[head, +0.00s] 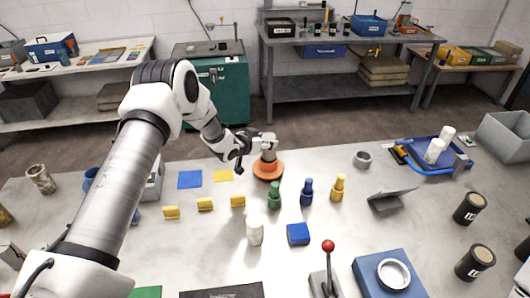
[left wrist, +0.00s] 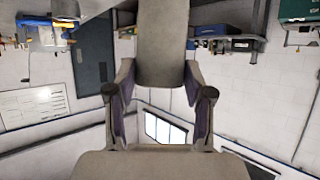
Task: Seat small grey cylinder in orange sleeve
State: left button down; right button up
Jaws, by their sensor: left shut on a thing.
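The small grey cylinder (head: 268,155) is upright at the orange sleeve (head: 267,170), near the middle of the table in the head view. Its lower end meets or overlaps the sleeve's top; how far it is inside, I cannot tell. My left gripper (head: 268,142) comes in from the left and is shut on the cylinder's upper part. In the left wrist view its two fingers (left wrist: 160,100) flank a plain brownish-grey shape, and the sleeve does not show. My right gripper is not in view.
Green (head: 276,195), blue (head: 307,192) and yellow (head: 338,188) bottle-like pieces stand close in front to the right.

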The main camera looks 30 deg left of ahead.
aim_at(265, 150)
pick_arm(q)
jog(key=f, duration=0.1)
jog(key=s+f, duration=0.1)
jog(key=f, duration=0.1)
jog(key=shift+s, duration=0.1)
jog(key=c, duration=0.9)
grip_release()
jog(key=shift+f, duration=0.2)
jog(key=o, duration=0.4)
jog(key=shift+w+f, duration=0.25)
jog(key=shift+w, duration=0.3)
jog(key=shift+o, duration=0.2)
jog(key=shift+w+f, duration=0.1)
jog(key=shift+w, duration=0.4)
jog(key=shift+s+r, duration=0.45)
jog(key=b+v, duration=0.2)
jog(key=v, duration=0.9)
jog(key=shift+r, duration=0.35)
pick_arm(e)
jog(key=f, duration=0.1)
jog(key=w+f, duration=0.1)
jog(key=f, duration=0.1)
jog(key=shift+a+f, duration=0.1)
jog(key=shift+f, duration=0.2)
pick_arm(q)
jog(key=shift+s+a, duration=0.15)
jog(key=shift+s, duration=0.1)
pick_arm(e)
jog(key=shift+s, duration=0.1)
